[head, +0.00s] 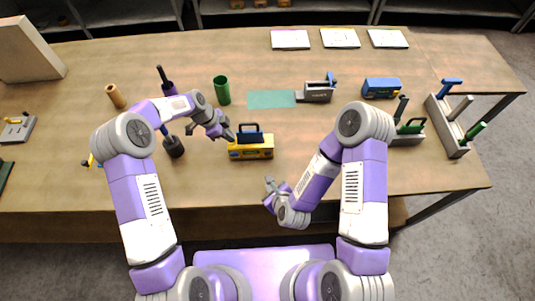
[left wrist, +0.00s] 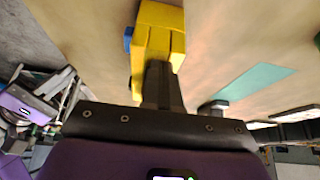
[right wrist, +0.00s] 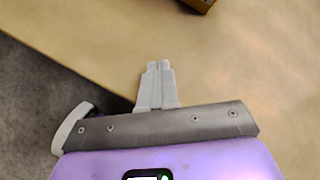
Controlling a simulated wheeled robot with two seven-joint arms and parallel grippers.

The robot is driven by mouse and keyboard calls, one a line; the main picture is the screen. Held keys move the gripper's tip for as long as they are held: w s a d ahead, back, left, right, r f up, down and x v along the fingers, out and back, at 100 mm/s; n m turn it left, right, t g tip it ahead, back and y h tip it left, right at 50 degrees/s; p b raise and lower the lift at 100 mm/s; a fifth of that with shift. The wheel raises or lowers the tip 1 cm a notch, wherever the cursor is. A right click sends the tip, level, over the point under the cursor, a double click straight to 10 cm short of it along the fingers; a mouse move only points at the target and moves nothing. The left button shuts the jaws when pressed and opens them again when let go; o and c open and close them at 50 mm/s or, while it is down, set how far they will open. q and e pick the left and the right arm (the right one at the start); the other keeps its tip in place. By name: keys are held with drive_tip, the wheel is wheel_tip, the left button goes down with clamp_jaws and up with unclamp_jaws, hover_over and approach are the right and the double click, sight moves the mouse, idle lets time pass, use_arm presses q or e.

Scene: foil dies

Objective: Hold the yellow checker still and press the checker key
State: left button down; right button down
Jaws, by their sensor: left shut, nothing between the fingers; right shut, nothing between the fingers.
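The yellow checker (head: 252,152) stands upright on the table in front of my base, with a dark blue key or handle (head: 250,134) on top. My left gripper (head: 229,135) is shut and empty at the checker's left end; I cannot tell whether it touches. In the left wrist view the yellow checker (left wrist: 162,30) lies just beyond the shut fingertips (left wrist: 160,68), with a bit of blue at its left side. My right gripper (head: 269,182) is shut and empty, apart from the checker, near the table's front edge. Its fingers (right wrist: 158,66) also show in the right wrist view.
A teal mat (head: 271,99) and a grey device (head: 318,95) lie behind the checker. A green cup (head: 222,90) and a dark-headed tool (head: 173,147) stand to the left. A blue box (head: 382,88) and a grey rack (head: 444,125) are at the right. Table around the checker's right is clear.

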sight(268, 153)
use_arm(q)
drive_tip(key=shift+s+f, duration=0.2)
drive_tip(key=shift+f, duration=0.05)
use_arm(e)
drive_tip(key=shift+w+r+m+t, duration=0.2)
drive_tip(key=shift+w+m+t, duration=0.1)
drive_tip(key=shift+m, duration=0.2)
drive_tip(key=shift+w, duration=4.25)
drive_tip(key=shift+w, duration=0.1)
drive_tip(key=shift+w, duration=0.4)
drive_tip(key=shift+w, duration=0.5)
drive_tip(key=shift+s, duration=1)
